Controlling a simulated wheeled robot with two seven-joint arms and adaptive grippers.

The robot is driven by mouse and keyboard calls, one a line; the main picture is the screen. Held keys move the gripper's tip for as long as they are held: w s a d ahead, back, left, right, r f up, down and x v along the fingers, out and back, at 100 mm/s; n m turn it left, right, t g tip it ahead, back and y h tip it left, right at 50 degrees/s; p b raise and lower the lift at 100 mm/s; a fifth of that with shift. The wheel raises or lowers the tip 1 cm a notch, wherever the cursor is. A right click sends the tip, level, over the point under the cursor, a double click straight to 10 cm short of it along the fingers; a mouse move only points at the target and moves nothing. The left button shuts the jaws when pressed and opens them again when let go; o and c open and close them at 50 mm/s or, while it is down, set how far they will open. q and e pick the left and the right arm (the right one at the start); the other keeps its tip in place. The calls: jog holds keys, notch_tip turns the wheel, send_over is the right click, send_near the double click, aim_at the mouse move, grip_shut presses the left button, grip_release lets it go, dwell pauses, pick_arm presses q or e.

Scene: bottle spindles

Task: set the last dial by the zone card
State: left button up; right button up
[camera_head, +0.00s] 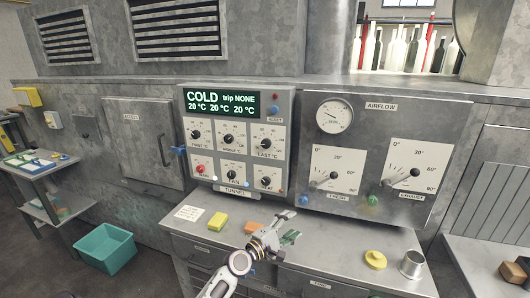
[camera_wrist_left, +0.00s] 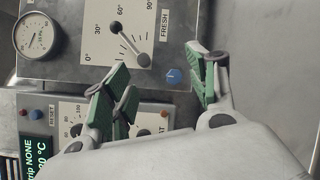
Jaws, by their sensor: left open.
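The tunnel panel (camera_head: 238,188) has a display (camera_head: 222,103) reading "COLD trip NONE" and 20 °C three times. The last dial (camera_head: 265,142) is the right one of the upper row, its black knob bare. A small white printed card (camera_head: 188,213) lies on the ledge; its text is too small to read. My left gripper (camera_head: 289,227) is open and empty, below and right of the panel and apart from the dials. In the left wrist view its green-padded fingers (camera_wrist_left: 160,65) stand apart, partly covering the tunnel panel's edge. My right gripper is not in view.
A yellow block (camera_head: 218,220) and an orange block (camera_head: 254,227) lie on the ledge near my left gripper. A yellow knob-like piece (camera_head: 375,259) and a metal cup (camera_head: 412,264) stand at right. The airflow panel (camera_head: 440,130) with two levers adjoins the tunnel panel.

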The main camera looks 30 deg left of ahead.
pick_arm(q)
jog(key=w+a+r+n+t+y, duration=0.2)
jog(key=a+r+n+t+y, duration=0.2)
jog(key=a+r+n+y, duration=0.6)
jog(key=a+r+n+b, duration=0.1)
jog(key=a+r+n, duration=0.3)
jog(key=n, duration=0.5)
jog(key=shift+a+n, duration=0.3)
jog(key=shift+a, duration=0.85)
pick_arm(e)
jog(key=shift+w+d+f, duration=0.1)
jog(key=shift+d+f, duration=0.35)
pick_arm(q)
jog(key=shift+w+r+t, duration=0.15)
jog(key=shift+w+t, duration=0.05)
jog(key=shift+t, duration=0.1)
jog(key=p, duration=0.1)
send_near(265, 146)
jog(key=shift+d+x, duration=0.3)
jog(key=shift+x, duration=1.1)
jog(key=shift+a+x, duration=0.2)
jog(key=shift+x, duration=2.9)
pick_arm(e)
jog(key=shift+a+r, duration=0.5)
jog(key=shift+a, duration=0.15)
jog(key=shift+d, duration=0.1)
